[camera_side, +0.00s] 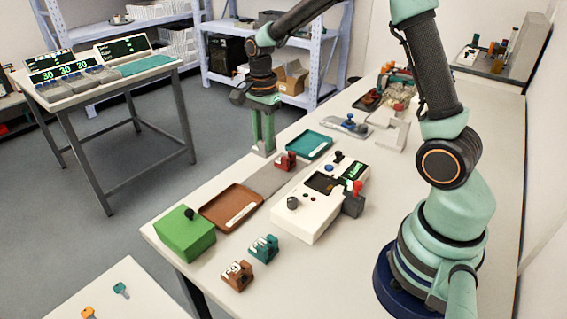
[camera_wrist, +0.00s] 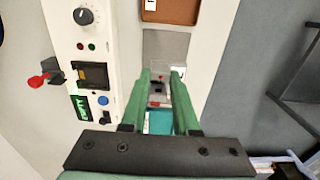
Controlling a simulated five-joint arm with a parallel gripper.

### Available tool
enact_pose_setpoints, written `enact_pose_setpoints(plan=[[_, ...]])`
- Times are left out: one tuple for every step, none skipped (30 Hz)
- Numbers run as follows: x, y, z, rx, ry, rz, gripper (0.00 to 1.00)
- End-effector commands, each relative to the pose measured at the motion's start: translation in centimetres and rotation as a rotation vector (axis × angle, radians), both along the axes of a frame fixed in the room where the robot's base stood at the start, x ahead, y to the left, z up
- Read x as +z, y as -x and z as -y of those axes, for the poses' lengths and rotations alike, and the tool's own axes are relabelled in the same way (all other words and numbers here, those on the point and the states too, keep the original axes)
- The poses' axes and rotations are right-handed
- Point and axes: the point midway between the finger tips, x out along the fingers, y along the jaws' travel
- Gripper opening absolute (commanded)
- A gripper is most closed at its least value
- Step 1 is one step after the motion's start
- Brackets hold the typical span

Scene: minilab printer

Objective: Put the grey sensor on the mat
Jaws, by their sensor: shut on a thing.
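My gripper (camera_side: 263,148) hangs upright over the far edge of the bench, beyond the grey mat (camera_side: 272,179). Its two green fingers (camera_wrist: 161,78) are shut on a small grey thing, the grey sensor (camera_wrist: 157,88), which shows between them in the wrist view. In the side view the fingers mostly hide it. The grey mat (camera_wrist: 166,46) lies flat between a brown tray and a teal tray, and its bare part shows ahead of the fingertips in the wrist view.
A white device (camera_side: 308,210) with knobs stands alongside. A green box (camera_side: 185,234), a teal block (camera_side: 263,249) and a brown block (camera_side: 238,275) stand at the near end.

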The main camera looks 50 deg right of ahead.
Motion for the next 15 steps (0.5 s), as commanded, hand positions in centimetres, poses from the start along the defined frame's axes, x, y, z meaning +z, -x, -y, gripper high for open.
enact_pose_setpoints(plan=[[-1.4, 0.2, 0.0, 0.000, -0.001, -0.007, 0.00], [-2.0, 0.1, 0.0, 0.000, -0.001, -0.006, 0.00], [-2.8, 0.1, 0.0, 0.000, -0.001, -0.005, 0.00], [-3.3, 0.1, 0.0, 0.000, -0.001, -0.005, 0.00], [-3.8, 0.1, 0.0, 0.000, 0.000, -0.004, 0.00], [-4.3, 0.1, 0.0, 0.000, -0.001, -0.004, 0.00], [-4.6, 0.1, 0.0, 0.000, 0.000, -0.003, 0.00], [-4.8, 0.1, 0.0, 0.000, 0.000, -0.002, 0.00], [-5.1, 0.1, 0.0, 0.000, 0.000, -0.002, 0.00], [-5.2, 0.1, 0.0, 0.000, 0.000, -0.002, 0.00], [-5.4, 0.1, 0.0, 0.000, 0.000, -0.002, 0.00], [-5.7, 0.1, 0.0, 0.000, 0.000, -0.002, 0.00], [-6.0, 0.1, 0.0, 0.000, 0.000, -0.002, 0.00], [-6.5, 0.1, 0.0, 0.000, 0.000, -0.004, 0.00], [-7.1, 0.2, 0.0, 0.000, -0.001, -0.005, 0.00]])
